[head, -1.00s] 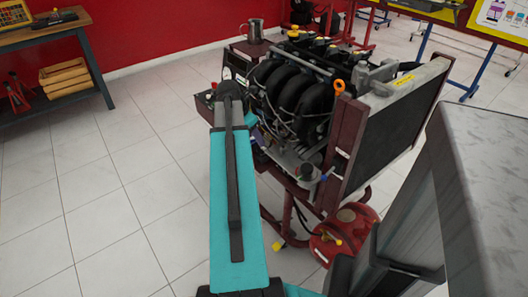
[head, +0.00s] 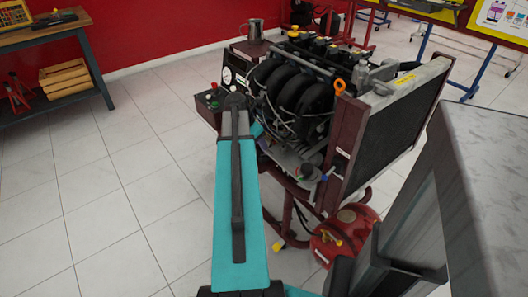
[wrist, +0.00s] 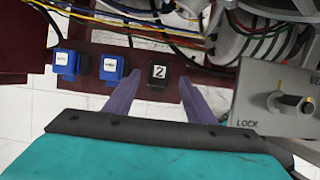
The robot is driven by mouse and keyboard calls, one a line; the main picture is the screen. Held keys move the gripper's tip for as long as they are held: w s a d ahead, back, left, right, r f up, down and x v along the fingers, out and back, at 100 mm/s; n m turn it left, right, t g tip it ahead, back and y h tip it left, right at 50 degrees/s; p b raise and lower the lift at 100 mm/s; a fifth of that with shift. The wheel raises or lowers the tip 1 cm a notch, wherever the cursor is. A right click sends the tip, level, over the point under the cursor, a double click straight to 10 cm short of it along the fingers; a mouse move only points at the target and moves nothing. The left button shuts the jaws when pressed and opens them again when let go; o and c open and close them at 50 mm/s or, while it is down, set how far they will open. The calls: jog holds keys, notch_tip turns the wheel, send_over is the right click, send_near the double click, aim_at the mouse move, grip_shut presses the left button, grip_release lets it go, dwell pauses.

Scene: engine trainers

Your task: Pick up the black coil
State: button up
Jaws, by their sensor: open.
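In the wrist view the black coil (wrist: 158,75), a small dark block with a white label marked "2", sits on a dark red rail. My gripper (wrist: 158,82) is open, with its two purple fingers pointing toward the coil, one to each side of it in the picture. I cannot tell how far the fingertips are from it in depth. No contact shows. In the head view my own arm covers the area, and I cannot make out the coil or the fingers there.
Two blue coils (wrist: 112,68) (wrist: 66,63) sit left of the black one on the rail. A grey plate with a lever, marked "LOCK" (wrist: 272,100), stands close on the right. Wires run above. The engine (head: 300,95) and radiator (head: 395,125) rise beyond my arm.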

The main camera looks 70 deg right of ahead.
jog(key=shift+x, duration=1.55)
jog(key=c, duration=1.3)
jog(key=shift+o, duration=0.2)
jog(key=shift+r, duration=0.15)
jog(key=shift+r, duration=0.5)
notch_tip(320, 180, up, 3)
jog(key=shift+a+f, duration=0.15)
jog(key=shift+f, duration=0.05)
jog(key=w+a+r+p, duration=0.1)
jog(key=w+a, duration=0.7)
jog(key=a, duration=0.5)
jog(key=shift+w, duration=0.4)
jog(key=shift+r, duration=0.1)
